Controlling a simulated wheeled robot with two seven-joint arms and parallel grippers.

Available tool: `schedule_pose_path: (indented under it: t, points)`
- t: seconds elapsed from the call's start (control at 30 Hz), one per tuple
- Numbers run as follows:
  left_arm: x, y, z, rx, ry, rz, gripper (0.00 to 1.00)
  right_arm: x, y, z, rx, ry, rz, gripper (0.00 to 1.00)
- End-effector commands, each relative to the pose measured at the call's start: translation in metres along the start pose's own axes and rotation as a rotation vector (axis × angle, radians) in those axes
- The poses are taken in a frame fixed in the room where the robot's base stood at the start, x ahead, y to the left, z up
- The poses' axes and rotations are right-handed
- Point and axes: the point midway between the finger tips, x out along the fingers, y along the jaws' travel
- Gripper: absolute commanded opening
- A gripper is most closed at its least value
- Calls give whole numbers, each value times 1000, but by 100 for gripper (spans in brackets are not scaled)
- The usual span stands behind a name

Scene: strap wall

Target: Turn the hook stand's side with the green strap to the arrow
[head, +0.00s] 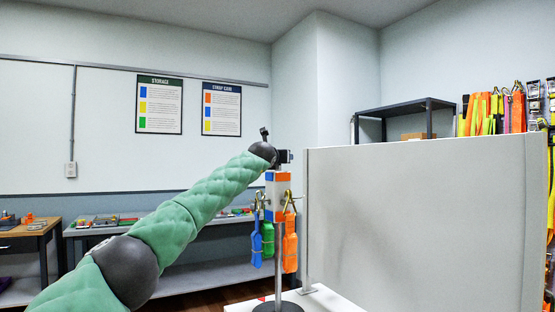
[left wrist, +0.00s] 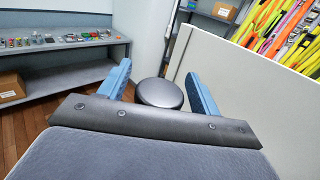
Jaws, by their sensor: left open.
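The hook stand (head: 279,198) stands on a white table, a block with orange and blue patches on a grey pole. A blue strap (head: 256,240) hangs at its left, an orange strap (head: 290,245) at its right, and the green strap (head: 268,238) between them, partly hidden. My left arm reaches over to the stand's top. In the left wrist view my left gripper (left wrist: 158,70) is open, its blue fingers either side of the stand's round dark knob (left wrist: 160,93); contact cannot be told. A small red mark (head: 262,299) lies by the base; I cannot tell whether it is the arrow.
A tall pale panel (head: 425,225) stands close at the stand's right. Behind are a grey bench (head: 215,275) with small items and a dark shelf (head: 405,110). Colourful straps (head: 495,112) hang at the far right. My right gripper does not show.

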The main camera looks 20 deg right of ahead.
Motion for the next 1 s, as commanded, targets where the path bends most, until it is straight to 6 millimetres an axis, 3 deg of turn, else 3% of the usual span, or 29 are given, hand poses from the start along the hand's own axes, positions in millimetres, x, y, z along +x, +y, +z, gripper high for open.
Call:
schedule_pose_path:
  t: [0.6,1.0]
  points:
    - [-62,0,-3,0,0,-1,63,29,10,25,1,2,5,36]
    - [-76,0,-1,-1,0,0,63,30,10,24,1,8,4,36]
